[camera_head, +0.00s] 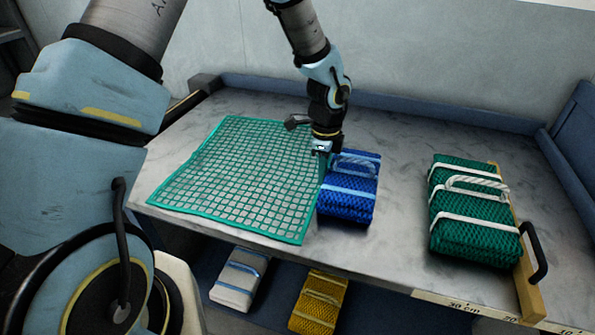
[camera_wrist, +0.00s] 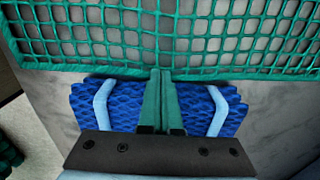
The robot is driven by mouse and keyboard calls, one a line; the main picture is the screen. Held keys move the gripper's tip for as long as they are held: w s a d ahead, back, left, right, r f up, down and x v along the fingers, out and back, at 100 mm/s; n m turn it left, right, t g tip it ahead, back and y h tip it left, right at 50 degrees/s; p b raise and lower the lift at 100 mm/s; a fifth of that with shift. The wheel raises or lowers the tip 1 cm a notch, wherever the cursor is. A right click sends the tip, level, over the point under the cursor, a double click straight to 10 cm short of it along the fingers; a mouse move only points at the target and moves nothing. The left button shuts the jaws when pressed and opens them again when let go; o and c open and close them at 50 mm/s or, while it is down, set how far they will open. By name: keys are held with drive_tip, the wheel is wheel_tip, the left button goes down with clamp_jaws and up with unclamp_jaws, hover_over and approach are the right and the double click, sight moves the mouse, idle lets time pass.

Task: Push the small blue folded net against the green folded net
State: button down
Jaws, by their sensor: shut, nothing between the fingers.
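The small blue folded net (camera_head: 347,196) lies on the grey tabletop, with light blue straps and a pale rope handle. My gripper (camera_head: 322,163) is at its left side, fingers pointing down by the edge of the flat green mesh. In the wrist view my gripper (camera_wrist: 160,75) has its green fingers together, with the blue net (camera_wrist: 203,112) showing on both sides of them. I cannot tell whether they touch it. The green folded net (camera_head: 473,215), with white straps and a rope handle, lies further right, apart from the blue net.
A flat green mesh (camera_head: 240,175) lies left of the blue net. A wooden bar (camera_head: 527,285) with a black handle stands at the green net's right. Bare tabletop (camera_head: 402,195) lies between the folded nets. White (camera_head: 240,278) and yellow (camera_head: 318,303) folded nets lie below the table.

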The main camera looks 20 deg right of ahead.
sight(375, 179)
drive_tip(key=s+d+b, duration=0.1)
drive_tip(key=s+d, duration=0.8)
drive_tip(key=shift+d, duration=0.15)
drive_tip(key=shift+w, duration=0.1)
